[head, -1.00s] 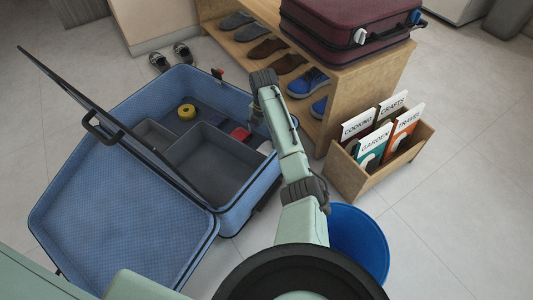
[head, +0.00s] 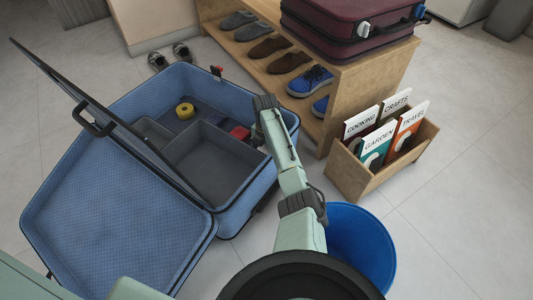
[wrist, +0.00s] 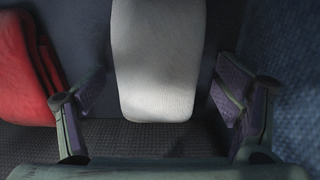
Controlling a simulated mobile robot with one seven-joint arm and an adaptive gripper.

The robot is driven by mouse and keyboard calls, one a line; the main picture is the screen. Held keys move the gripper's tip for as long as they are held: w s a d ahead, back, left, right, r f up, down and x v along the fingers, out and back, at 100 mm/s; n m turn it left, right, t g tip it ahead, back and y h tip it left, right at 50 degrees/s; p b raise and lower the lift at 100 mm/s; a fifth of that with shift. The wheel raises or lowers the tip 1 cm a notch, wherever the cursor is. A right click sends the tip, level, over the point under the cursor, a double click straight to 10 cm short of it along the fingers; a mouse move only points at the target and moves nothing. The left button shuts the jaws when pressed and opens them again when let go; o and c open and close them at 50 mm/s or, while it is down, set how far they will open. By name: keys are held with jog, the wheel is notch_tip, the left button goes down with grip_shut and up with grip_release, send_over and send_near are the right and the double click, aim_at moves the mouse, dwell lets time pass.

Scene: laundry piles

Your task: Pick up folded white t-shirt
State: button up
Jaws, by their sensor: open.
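The folded white t-shirt (wrist: 160,58) lies in the wrist view as a flat, rounded light bundle, upper middle. My gripper (wrist: 160,98) is open, with one finger at each side of the shirt's near end. Gaps show between the fingers and the cloth, and nothing is held. In the head view my arm reaches into the right side of the open blue suitcase (head: 262,190). The shirt and my fingers are hidden there behind my arm.
A red folded cloth (wrist: 25,75) lies left of my left finger. The suitcase holds grey trays (head: 205,165) and a yellow roll (head: 185,111). A shoe bench (head: 345,85), a book crate (head: 375,180) and a blue bin (head: 360,240) stand to the right.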

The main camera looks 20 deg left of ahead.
jog(key=c, duration=1.3)
